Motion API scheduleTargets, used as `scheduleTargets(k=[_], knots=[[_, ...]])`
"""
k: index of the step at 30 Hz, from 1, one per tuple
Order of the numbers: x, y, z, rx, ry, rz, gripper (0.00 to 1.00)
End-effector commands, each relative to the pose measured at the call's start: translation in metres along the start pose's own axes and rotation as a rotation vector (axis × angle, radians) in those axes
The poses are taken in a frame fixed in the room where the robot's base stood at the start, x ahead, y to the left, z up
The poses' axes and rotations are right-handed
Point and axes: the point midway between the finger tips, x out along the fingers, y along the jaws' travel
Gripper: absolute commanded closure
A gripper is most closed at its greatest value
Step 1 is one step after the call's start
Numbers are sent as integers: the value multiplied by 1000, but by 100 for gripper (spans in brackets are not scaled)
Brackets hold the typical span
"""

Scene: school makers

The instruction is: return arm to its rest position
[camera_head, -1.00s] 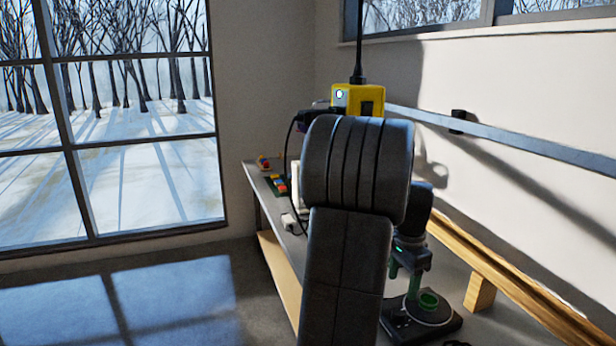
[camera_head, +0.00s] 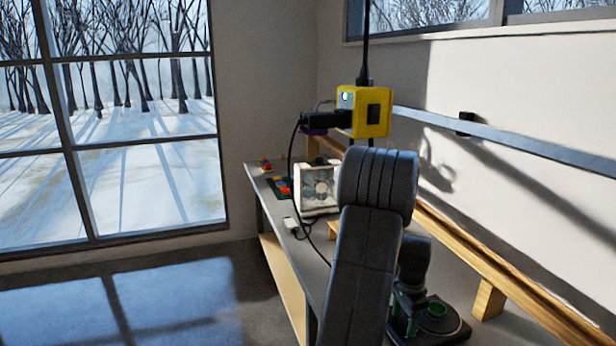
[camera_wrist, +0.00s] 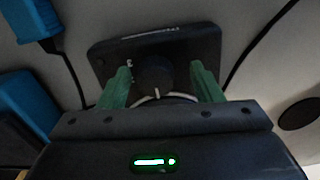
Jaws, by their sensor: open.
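My gripper shows in the wrist view (camera_wrist: 161,78) with its two green fingers spread apart. A black box with a round dark knob (camera_wrist: 154,76) lies in front of it, and the knob appears between the fingers. I cannot tell whether the fingers touch it. In the head view my dark arm rises in the foreground and hides much of the bench. The gripper's fingers are not clear there.
A yellow box (camera_head: 371,112) hangs on a cord above the bench, with a black plug in it. A white-framed fan box (camera_head: 315,188), coloured bricks (camera_head: 284,187) and a white plug (camera_head: 291,224) lie along the bench. A wooden rail (camera_head: 489,257) runs along the wall. Floor at left is clear.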

Motion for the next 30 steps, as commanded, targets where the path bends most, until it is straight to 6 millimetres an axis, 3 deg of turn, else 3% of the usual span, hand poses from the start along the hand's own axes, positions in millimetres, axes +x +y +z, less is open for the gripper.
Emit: scheduleTargets(k=[30], knots=[[0,-1,0,-808,3,-1,41]])
